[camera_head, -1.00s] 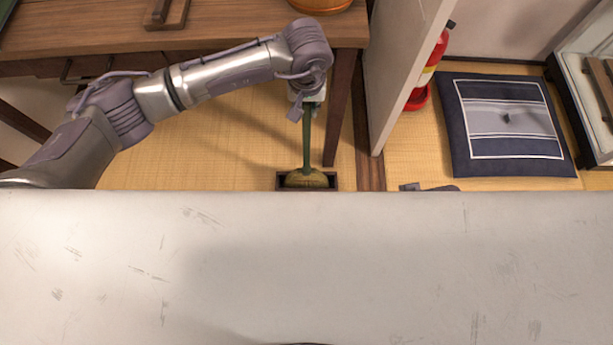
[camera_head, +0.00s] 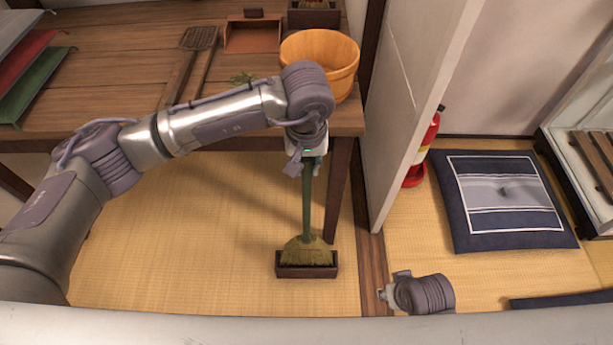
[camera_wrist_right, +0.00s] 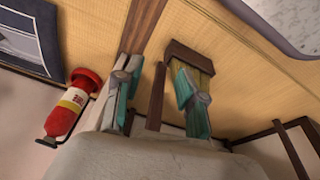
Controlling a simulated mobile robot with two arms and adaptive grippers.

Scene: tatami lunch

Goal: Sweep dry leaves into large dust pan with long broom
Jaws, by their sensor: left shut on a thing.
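My left gripper (camera_head: 305,163), below the table's front edge, is shut on the green handle of the long broom (camera_head: 307,205). The pan's front wall hides the bristle tips. My right gripper (camera_head: 388,294) is low, to the right of the pan. In the right wrist view, its teal-padded fingers (camera_wrist_right: 155,92) are apart, with the pan (camera_wrist_right: 190,53) and bristles partly behind one finger.
A wooden table (camera_head: 110,95) carries a wooden tub (camera_head: 325,55); its front leg (camera_head: 338,195) stands close behind the broom. A white partition (camera_head: 415,100), fire extinguisher (camera_head: 427,140) and dark cushion (camera_head: 500,235) are at right. Tatami (camera_head: 170,230) left of the pan is clear.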

